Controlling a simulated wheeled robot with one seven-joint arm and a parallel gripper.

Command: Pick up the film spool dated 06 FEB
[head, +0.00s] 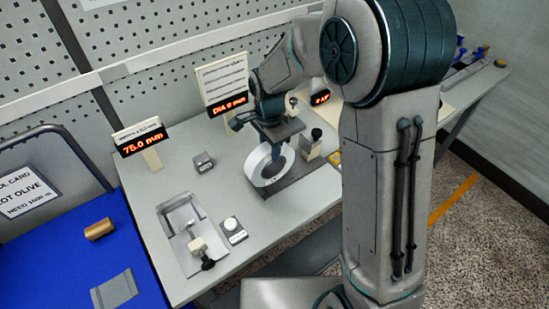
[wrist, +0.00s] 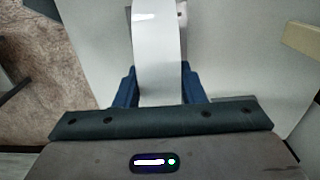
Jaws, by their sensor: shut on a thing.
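My gripper (head: 276,151) points down over the grey bench and is shut on a white ring-shaped roll (head: 262,175). In the wrist view, the white roll's smooth band (wrist: 158,70) runs between the two blue fingers of my gripper (wrist: 158,92). In the head view the roll is at a dark flat fixture; I cannot tell whether it touches it. No date can be read on the roll, so I cannot tell whether it is the 06 FEB spool. My gripper hides part of its far rim.
A sign reading 75.0 mm (head: 141,139) and a taller sign (head: 224,84) stand along the back. A grey clamp fixture (head: 180,245), a small dial box (head: 233,231) and a dark block (head: 203,162) are on the bench. A brown roll (head: 99,229) lies on the blue surface.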

